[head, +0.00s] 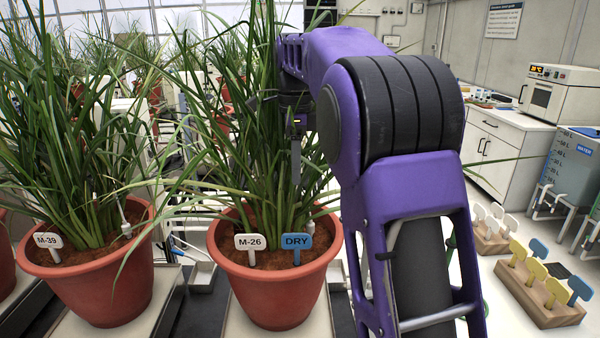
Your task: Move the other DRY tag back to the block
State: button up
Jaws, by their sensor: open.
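A blue DRY tag (296,241) stands upright in the soil of the middle terracotta pot (275,295), just right of a white M-26 tag (249,242). My gripper (296,180) points down above that pot, among the leaves and above the DRY tag, apart from it. It is open and empty; leaves and my arm hide part of it. A wooden block (552,312) at the lower right holds several yellow tags (517,250) and two blue tags (579,290). A dark patch on its top is too small to make out.
A second block (489,243) with white tags stands behind the first. A potted plant (105,285) with an M-39 tag (47,240) is at left. Dense leaves surround the gripper. A water tank (575,165) stands at the right.

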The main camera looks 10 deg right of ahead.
aim_at(297, 234)
notch_tip(297, 234, down, 18)
jog(key=b, duration=0.4)
jog(key=shift+s+r, duration=0.15)
jog(key=shift+r, duration=0.05)
grip_shut()
jog(key=shift+r, duration=0.15)
dwell(0.4)
jog(key=shift+r+p, duration=3.75)
jog(key=shift+r, duration=0.4)
